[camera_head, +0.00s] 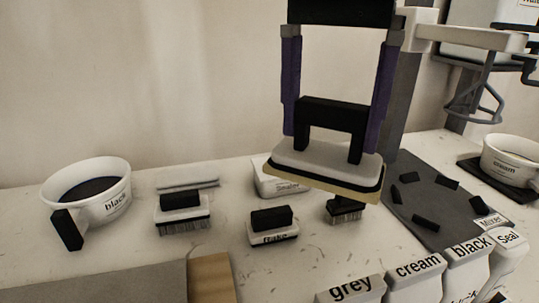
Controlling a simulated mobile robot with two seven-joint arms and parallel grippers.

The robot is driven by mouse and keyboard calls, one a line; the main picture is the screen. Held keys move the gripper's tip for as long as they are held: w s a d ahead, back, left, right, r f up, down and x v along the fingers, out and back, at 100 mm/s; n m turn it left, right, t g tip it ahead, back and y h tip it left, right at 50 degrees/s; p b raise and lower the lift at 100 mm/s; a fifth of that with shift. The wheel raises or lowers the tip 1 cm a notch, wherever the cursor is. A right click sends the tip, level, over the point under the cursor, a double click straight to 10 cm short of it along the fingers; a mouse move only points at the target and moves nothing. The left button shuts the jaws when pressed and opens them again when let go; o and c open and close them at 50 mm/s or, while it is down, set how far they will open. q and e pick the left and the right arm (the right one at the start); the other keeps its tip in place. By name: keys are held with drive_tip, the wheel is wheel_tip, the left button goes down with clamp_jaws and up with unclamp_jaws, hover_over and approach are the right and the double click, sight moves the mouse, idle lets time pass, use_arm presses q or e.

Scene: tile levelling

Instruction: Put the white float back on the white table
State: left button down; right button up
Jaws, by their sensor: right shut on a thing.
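The white float (322,163) has a black bridge-shaped handle, a white body and a yellowish pad underneath. My right gripper (335,137) has purple fingers and is shut on the float's handle. It holds the float level or slightly tilted, above the white table (130,245). The float hides part of the table and some of the things behind and below it. My left gripper is not in view.
On the table stand a black-labelled bucket (115,187), a brush (182,212), a rake (273,228), a small dark-bristled brush (346,210) and a white box (280,181). A dark mat (415,225) with black pieces lies right. Labelled bags (415,268) stand in front.

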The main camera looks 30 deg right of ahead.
wheel_tip(320, 180, down, 20)
drive_tip(key=b, duration=0.2)
drive_tip(key=shift+s+d+f+b, duration=0.1)
drive_tip(key=shift+d+f+b, duration=0.05)
drive_tip(key=shift+f+b, duration=0.15)
drive_tip(key=shift+r, duration=0.15)
drive_tip(key=o, duration=1.5)
drive_tip(key=shift+r, duration=0.1)
wheel_tip(320, 180, up, 12)
drive_tip(key=shift+f+p, duration=0.1)
drive_tip(key=shift+p, duration=0.4)
